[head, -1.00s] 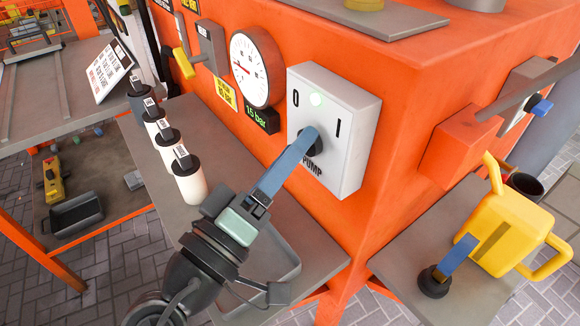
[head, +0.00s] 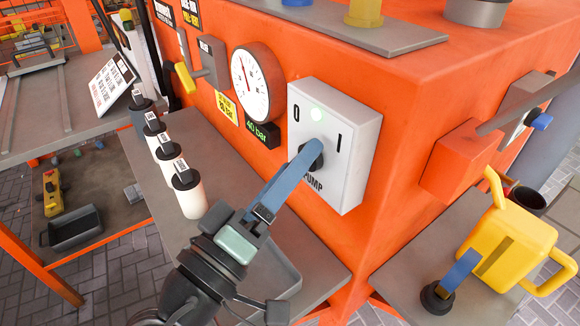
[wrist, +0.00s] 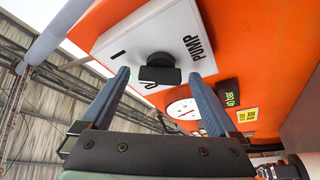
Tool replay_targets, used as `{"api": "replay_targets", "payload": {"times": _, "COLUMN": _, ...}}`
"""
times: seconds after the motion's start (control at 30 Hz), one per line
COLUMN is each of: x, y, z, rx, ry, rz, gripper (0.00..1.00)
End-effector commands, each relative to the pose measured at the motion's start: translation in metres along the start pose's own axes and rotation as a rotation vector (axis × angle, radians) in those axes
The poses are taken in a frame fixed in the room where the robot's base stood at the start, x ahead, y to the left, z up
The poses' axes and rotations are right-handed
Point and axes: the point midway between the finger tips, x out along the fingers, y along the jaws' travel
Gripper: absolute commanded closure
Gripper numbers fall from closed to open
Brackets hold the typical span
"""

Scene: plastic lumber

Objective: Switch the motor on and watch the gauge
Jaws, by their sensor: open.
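The white pump switch box (head: 352,110) is fixed to the orange machine and marked O, I and PUMP. Its lamp (head: 316,115) glows pale green. My gripper (head: 312,150) is open at the black knob, its blue fingers hiding part of it. In the wrist view the knob (wrist: 160,72) sits between the two spread fingertips. I cannot tell whether they touch it, or where it points. The round gauge (head: 250,82) is left of the box, its red needle pointing up and left. The green display (head: 262,134) below reads 40 bar.
Several white bottles with dark caps (head: 188,190) stand on the grey shelf (head: 215,160) left of my arm. A yellow jug (head: 510,240) and a blue-handled tool (head: 455,275) are on the right shelf. A yellow-handled lever (head: 185,78) is left of the gauge.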

Motion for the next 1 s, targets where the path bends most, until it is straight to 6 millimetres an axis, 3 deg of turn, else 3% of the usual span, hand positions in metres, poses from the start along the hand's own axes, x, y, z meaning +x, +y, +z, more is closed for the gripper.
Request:
{"api": "replay_targets", "payload": {"times": 0.17, "x": -0.022, "y": -0.002, "z": 0.000, "rx": 0.000, "ry": 0.004, "rz": -0.004, "gripper": 0.05}}
{"api": "replay_targets", "payload": {"times": 0.6, "x": -0.112, "y": -0.002, "z": 0.000, "rx": 0.000, "ry": 0.004, "rz": -0.004, "gripper": 0.05}}
{"api": "replay_targets", "payload": {"times": 0.8, "x": -0.127, "y": 0.000, "z": 0.000, "rx": 0.001, "ry": 0.001, "rz": -0.001, "gripper": 0.05}}
{"api": "replay_targets", "payload": {"times": 1.0, "x": -0.129, "y": 0.000, "z": 0.000, "rx": 0.001, "ry": 0.001, "rz": -0.001, "gripper": 0.05}}
